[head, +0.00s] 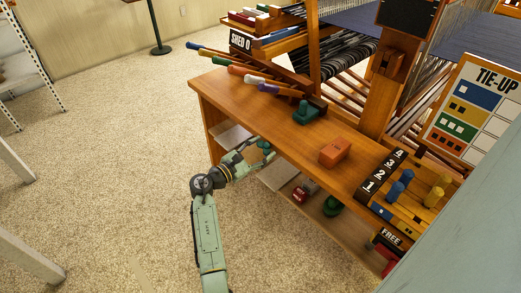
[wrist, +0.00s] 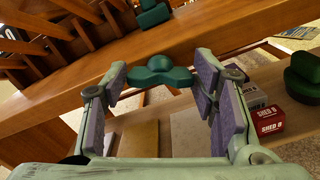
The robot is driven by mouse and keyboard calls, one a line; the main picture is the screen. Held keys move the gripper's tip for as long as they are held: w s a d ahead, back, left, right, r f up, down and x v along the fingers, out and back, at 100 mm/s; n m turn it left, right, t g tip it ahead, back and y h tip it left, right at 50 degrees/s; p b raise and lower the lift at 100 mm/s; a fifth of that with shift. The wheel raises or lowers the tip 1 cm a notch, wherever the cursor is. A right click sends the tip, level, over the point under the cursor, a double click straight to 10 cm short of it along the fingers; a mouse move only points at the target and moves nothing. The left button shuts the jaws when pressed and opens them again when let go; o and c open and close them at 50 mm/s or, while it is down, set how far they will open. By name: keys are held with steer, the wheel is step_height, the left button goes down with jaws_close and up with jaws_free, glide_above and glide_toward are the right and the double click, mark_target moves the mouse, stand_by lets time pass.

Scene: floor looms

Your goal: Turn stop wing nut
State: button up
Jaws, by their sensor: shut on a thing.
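The green wing nut (wrist: 160,70), with a round middle and two rounded wings, is at the front edge of the wooden bench in the wrist view. My gripper (wrist: 160,82) has its purple-padded fingers on either side of it, shut on its wings. In the head view my gripper (head: 262,151) reaches the bench's front edge from below left. A bit of the green nut (head: 266,145) shows there, and the fingers hide much of it.
A dark green block (head: 306,112) and an orange block (head: 335,152) rest on the bench top (head: 240,95). Coloured levers lie behind, and numbered pegs stand at the right. The shelf below holds small boxes (wrist: 268,118) and a green round object (wrist: 303,75). Carpet at left is open.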

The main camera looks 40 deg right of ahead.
steer(key=c, duration=0.6)
steer(key=shift+o, duration=0.2)
steer(key=shift+f+m, duration=0.1)
steer(key=shift+m, duration=0.2)
steer(key=m+b, duration=0.2)
steer(key=b, duration=0.1)
steer(key=shift+f+m, duration=0.15)
steer(key=shift+m, duration=0.15)
steer(key=m+b, duration=0.3)
steer(key=shift+m, duration=0.3)
steer(key=m+b, duration=0.3)
steer(key=shift+m+b, duration=1.35)
steer(key=shift+m, duration=0.15)
